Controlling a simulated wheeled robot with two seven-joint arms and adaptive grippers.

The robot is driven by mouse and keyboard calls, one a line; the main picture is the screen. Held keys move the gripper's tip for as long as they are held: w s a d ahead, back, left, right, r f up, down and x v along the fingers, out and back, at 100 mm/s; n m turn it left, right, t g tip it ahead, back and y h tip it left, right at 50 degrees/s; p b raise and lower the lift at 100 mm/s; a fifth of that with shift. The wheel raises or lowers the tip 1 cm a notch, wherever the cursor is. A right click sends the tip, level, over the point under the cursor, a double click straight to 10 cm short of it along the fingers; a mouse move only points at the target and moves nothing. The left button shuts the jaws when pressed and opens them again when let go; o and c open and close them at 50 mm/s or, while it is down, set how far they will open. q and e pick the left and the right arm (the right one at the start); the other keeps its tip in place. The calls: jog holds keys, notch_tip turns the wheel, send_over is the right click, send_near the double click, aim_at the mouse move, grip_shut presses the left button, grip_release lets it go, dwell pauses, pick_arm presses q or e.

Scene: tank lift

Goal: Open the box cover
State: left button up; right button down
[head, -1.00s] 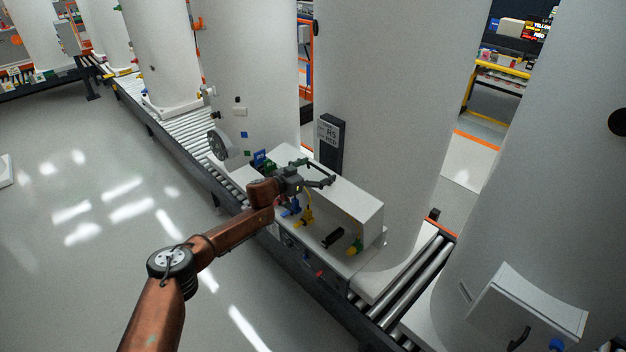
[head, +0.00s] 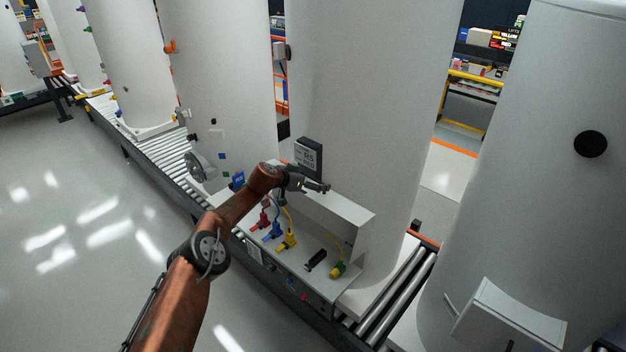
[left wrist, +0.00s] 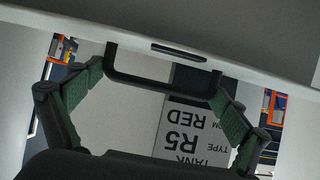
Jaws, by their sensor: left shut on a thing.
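The white box (head: 358,240) stands on the conveyor side against the tall tank, with its white cover (head: 345,208) swung up and back. Red, blue and yellow plugs (head: 286,243) show in the open front of the box. My left gripper (head: 322,188) is at the cover's upper edge, left of its middle. In the left wrist view its green-padded fingers (left wrist: 165,95) sit at both ends of the black handle (left wrist: 160,84) on the pale cover (left wrist: 225,35), shut on it. Part of the cover is hidden behind my wrist. My right gripper is not in view.
A roller conveyor (head: 395,285) runs under the tanks. Another white box (head: 510,318) is at lower right. The floor at left is clear.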

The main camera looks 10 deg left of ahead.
pick_arm(q)
jog(key=shift+w+r, duration=0.15)
jog(key=o, duration=1.3)
jog(key=shift+c, duration=0.2)
jog(key=shift+o, duration=0.6)
